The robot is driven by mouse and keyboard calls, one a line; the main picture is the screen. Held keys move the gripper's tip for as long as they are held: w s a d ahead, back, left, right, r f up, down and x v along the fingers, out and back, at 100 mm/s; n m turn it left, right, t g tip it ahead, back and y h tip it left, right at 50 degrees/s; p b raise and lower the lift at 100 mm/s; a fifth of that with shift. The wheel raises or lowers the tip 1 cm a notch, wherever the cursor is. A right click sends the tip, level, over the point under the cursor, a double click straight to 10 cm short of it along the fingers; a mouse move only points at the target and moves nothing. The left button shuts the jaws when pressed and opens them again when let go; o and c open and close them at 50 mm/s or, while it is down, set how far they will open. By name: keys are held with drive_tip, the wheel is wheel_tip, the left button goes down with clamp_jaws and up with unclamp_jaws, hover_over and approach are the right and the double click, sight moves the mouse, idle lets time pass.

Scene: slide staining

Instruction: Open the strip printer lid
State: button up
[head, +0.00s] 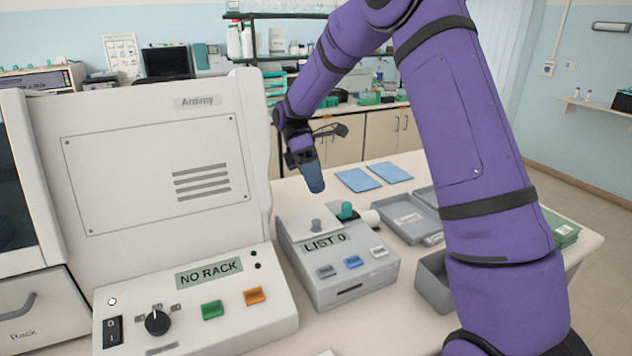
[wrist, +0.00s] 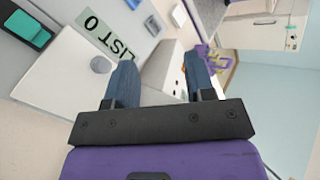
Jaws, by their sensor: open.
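The strip printer (head: 345,277) is a small light-grey device labelled "LIST 0" on the bench in the head view. Its pale lid (wrist: 60,85) lies flat and looks closed in the wrist view. A round grey knob (head: 316,226) stands up from the lid; it also shows in the wrist view (wrist: 101,64), left of the left finger. My gripper (head: 313,182) points down above the back of the printer, apart from the knob. In the wrist view its two blue fingers are spread with nothing between them (wrist: 160,80).
A large white machine (head: 150,170) reading "NO RACK" stands close on the printer's left. A teal part (head: 346,211) sits on the printer's right side, by a white roll (head: 370,217). Grey trays (head: 405,217) and blue mats (head: 357,180) lie to the right and behind.

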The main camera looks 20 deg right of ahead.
drive_tip(key=shift+s, duration=0.45)
drive_tip(key=s+d+r+m+t, duration=0.1)
drive_tip(key=s+r+m+t, duration=0.3)
drive_tip(key=s, duration=0.4)
drive_tip(key=s+r+m+t, duration=0.5)
drive_tip(key=s+t, duration=0.1)
drive_tip(key=s, duration=0.3)
drive_tip(key=s+d+r+m+t, duration=0.1)
drive_tip(key=s+r+m+t, duration=0.3)
drive_tip(key=s, duration=0.5)
drive_tip(key=shift+d+r+t, duration=0.35)
drive_tip(key=shift+r+t, duration=0.4)
drive_tip(key=shift+t, duration=0.15)
